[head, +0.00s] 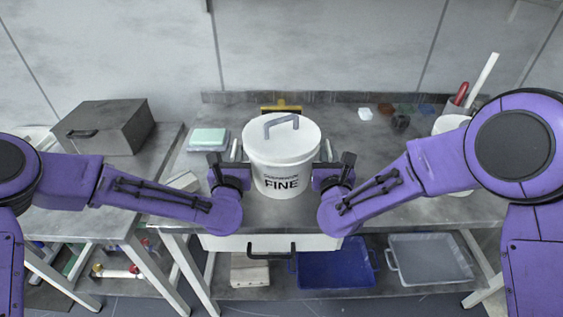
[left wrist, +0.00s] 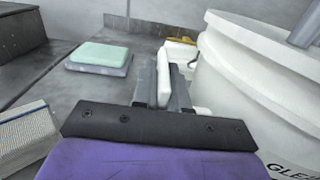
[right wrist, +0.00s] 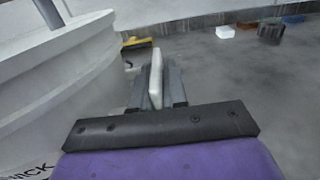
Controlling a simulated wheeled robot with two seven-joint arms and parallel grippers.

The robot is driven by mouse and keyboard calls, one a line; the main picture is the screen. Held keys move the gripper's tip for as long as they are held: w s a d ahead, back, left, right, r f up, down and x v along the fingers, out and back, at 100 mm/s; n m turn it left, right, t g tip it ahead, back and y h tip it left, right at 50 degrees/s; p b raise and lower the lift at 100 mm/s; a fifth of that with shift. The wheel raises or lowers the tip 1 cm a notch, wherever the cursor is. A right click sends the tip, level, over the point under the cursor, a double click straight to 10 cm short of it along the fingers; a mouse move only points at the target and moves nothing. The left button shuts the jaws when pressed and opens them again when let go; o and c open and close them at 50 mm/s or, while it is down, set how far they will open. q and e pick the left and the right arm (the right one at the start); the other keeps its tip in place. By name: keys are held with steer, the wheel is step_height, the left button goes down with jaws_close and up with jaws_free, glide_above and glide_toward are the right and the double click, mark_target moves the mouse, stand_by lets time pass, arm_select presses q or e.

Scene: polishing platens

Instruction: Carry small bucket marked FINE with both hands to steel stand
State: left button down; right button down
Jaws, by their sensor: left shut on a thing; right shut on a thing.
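The white bucket marked FINE (head: 283,165) is upright in the middle of the head view, with a grey handle on its lid. My left gripper (head: 234,158) is shut on a pale upright grip at its left side, seen between the fingers in the left wrist view (left wrist: 165,80). My right gripper (head: 328,158) is shut on the matching grip at its right side, also seen in the right wrist view (right wrist: 156,78). The bucket is over the steel table (head: 375,150); its base is partly hidden, and I cannot tell whether it touches the top. I cannot tell which surface is the steel stand.
A grey box (head: 105,128) stands on the left steel table (head: 150,165). A green-topped pad (head: 208,139) lies left of the bucket. A white container with tools (head: 452,122) and small coloured blocks are at the right. Blue (head: 330,270) and grey (head: 428,258) bins sit below.

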arm_select(q)
steer(key=shift+r, duration=0.15)
arm_select(e)
steer(key=shift+r, duration=0.15)
